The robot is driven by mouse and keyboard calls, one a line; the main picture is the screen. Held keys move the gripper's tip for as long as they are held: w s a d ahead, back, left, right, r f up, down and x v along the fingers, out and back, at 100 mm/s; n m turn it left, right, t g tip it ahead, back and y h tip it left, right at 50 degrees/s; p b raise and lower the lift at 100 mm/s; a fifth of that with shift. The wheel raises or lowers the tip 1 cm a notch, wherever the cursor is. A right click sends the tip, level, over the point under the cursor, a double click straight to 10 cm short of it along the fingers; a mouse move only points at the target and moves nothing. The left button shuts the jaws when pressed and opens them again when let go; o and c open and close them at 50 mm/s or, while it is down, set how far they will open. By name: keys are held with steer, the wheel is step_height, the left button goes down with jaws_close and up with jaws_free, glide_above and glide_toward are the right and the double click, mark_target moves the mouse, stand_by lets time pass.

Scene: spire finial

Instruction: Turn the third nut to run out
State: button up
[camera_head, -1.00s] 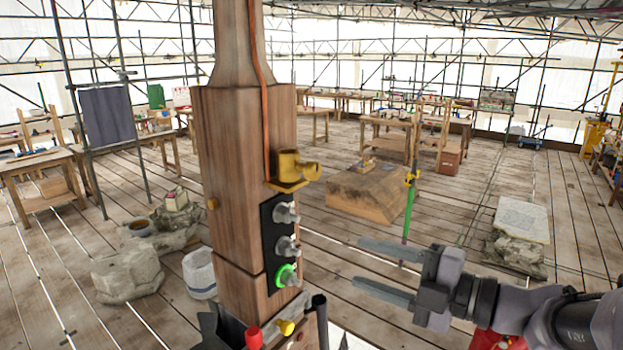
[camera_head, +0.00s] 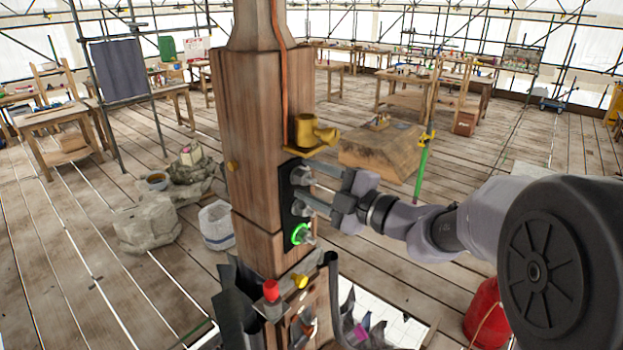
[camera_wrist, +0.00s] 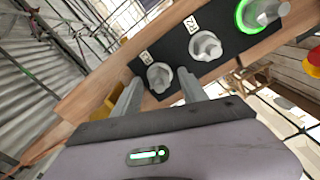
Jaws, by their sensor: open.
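A black plate (camera_head: 287,190) on the wooden post carries three grey nuts in a column. The lowest nut (camera_head: 305,235) has a glowing green ring around it; it also shows at the top right of the wrist view (camera_wrist: 264,12). The middle nut (camera_wrist: 205,46) is bare. My gripper (camera_head: 307,178) is open at the upper part of the plate. In the wrist view its two fingers point at the top nut (camera_wrist: 160,77), which lies between and just past the fingertips. I cannot tell whether they touch it. Small number labels sit beside the nuts.
A brass bracket (camera_head: 314,132) juts out just above the plate. A red knob (camera_head: 271,290) and a yellow knob (camera_head: 299,281) stand below it. The wooden post (camera_head: 255,150) rises beside my arm. A stone block (camera_head: 147,228) and a white bucket (camera_head: 216,225) are on the floor at left.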

jaws_close()
